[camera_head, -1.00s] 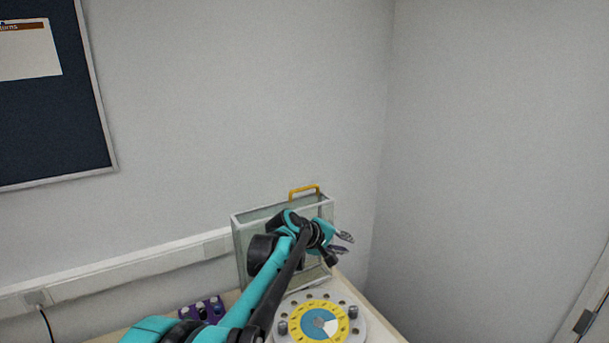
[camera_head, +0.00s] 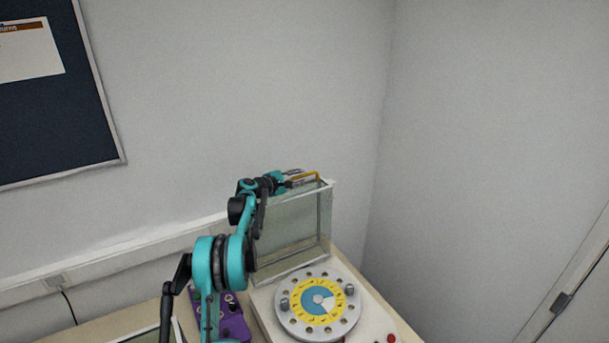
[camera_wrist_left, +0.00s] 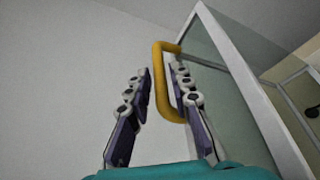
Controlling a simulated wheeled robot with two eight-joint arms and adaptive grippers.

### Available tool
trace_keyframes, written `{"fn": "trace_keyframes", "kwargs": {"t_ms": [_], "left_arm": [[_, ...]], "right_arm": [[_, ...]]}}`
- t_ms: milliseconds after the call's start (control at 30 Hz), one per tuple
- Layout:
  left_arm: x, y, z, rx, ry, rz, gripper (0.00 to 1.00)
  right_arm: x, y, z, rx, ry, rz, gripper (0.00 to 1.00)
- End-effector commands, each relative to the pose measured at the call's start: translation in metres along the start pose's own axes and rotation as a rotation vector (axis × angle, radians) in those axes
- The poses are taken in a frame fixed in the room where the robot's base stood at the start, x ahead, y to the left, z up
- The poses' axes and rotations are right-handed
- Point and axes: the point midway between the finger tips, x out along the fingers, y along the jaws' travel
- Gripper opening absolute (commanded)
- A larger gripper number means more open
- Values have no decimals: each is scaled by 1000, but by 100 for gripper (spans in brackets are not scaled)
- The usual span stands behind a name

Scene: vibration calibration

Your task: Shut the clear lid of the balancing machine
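The balancing machine (camera_head: 268,306) stands on the table with its round rotor disc (camera_head: 318,306), which has a yellow and blue centre. Its clear lid (camera_head: 290,228) stands upright and open at the machine's back, near the wall. A yellow handle (camera_head: 317,174) sits on the lid's top edge. My left gripper (camera_head: 294,178) is at this handle. In the left wrist view the gripper's fingers (camera_wrist_left: 160,75) are apart, with the yellow handle (camera_wrist_left: 159,85) between them, closer to the right finger. Contact cannot be told. My right gripper is not in view.
A purple holder (camera_head: 234,322) stands left of the machine, partly behind my left arm. Red and dark buttons (camera_head: 391,338) are at the machine's front right. The wall and a cable trunking (camera_head: 120,262) are close behind. The space above the disc is clear.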

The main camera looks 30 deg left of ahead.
Motion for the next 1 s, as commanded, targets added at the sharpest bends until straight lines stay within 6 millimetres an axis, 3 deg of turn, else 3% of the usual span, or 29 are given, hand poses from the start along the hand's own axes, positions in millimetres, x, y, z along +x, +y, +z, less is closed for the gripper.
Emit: {"fn": "trace_keyframes", "kwargs": {"t_ms": [200, 533, 567, 633, 1000], "left_arm": [[26, 0, 1, 2, 0, -1, 21], [31, 0, 0, 2, 1, 0, 21], [31, 0, 0, 2, 1, 0, 19], [31, 0, 0, 2, 1, 0, 0], [30, -2, 4, 14, 0, 4, 0]], "right_arm": [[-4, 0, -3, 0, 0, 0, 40], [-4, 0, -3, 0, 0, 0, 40], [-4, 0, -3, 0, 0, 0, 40], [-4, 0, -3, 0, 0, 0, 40], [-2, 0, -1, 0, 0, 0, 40]]}}
